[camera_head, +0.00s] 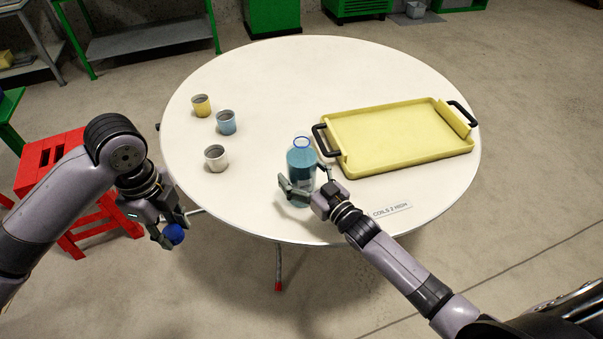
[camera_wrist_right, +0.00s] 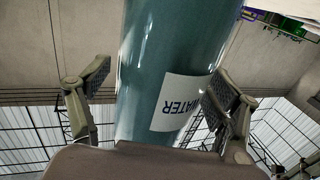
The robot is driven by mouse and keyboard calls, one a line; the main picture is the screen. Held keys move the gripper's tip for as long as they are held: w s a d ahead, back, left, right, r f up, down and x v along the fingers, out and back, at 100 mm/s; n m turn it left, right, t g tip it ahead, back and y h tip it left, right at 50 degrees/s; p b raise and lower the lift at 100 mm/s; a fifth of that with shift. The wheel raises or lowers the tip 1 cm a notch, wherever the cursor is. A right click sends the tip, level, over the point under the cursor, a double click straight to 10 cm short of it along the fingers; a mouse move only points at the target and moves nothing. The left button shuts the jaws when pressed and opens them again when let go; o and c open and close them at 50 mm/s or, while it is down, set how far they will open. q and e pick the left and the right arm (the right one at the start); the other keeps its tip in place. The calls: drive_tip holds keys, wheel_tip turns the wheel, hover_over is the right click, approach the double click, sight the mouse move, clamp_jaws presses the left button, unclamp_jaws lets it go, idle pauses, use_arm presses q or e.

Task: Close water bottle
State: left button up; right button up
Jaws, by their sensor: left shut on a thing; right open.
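The water bottle (camera_head: 301,162) stands upright near the table's front edge. It is teal and its open mouth shows no cap. My right gripper (camera_head: 303,184) is open, with its fingers on either side of the bottle's lower body. In the right wrist view the bottle (camera_wrist_right: 175,50) with its white "WATER" label stands between the open fingers (camera_wrist_right: 158,100); a gap shows at the left finger, and contact at the right one is unclear. My left gripper (camera_head: 172,229) is shut on a round blue cap (camera_head: 175,234), off the table's left front edge.
A yellow tray (camera_head: 395,135) with black handles lies at right. A red stool (camera_head: 50,160) stands behind my left arm.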

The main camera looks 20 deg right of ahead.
drive_tip(key=shift+c, duration=0.3)
clamp_jaws()
drive_tip(key=shift+r, duration=0.2)
idle(0.9)
